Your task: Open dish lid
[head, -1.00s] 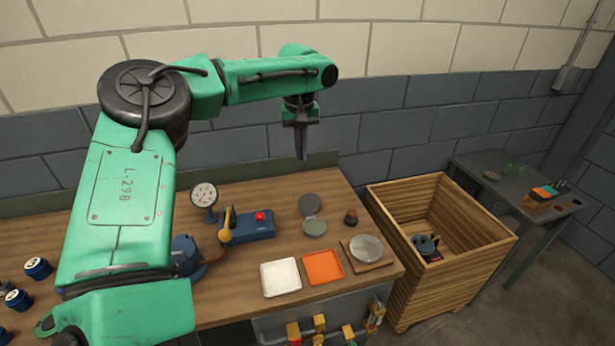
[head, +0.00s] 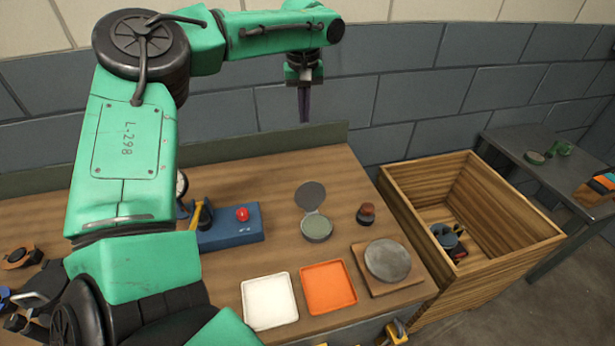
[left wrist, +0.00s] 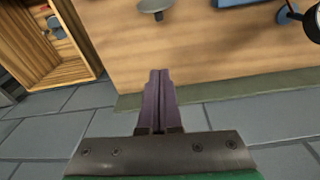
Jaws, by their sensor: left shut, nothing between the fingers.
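The dish (head: 317,229) is a small round container with a grey-green inside, standing on the wooden bench. Its dark round lid (head: 310,195) is hinged at the back and stands raised, leaning back from the dish. My left gripper (head: 304,118) hangs fingers down above the bench's back edge, behind and apart from the dish. Its fingers are shut and empty. They also show in the left wrist view (left wrist: 159,75), with a round grey part, apparently of the dish (left wrist: 152,6), at the top edge. My right gripper is not in view.
A blue box with a red button (head: 242,214) stands left of the dish, and a small dark-brown knob (head: 366,214) right. White (head: 269,301) and orange (head: 328,287) trays and a grey disc (head: 387,260) on a board lie in front. A wooden crate (head: 468,285) stands right.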

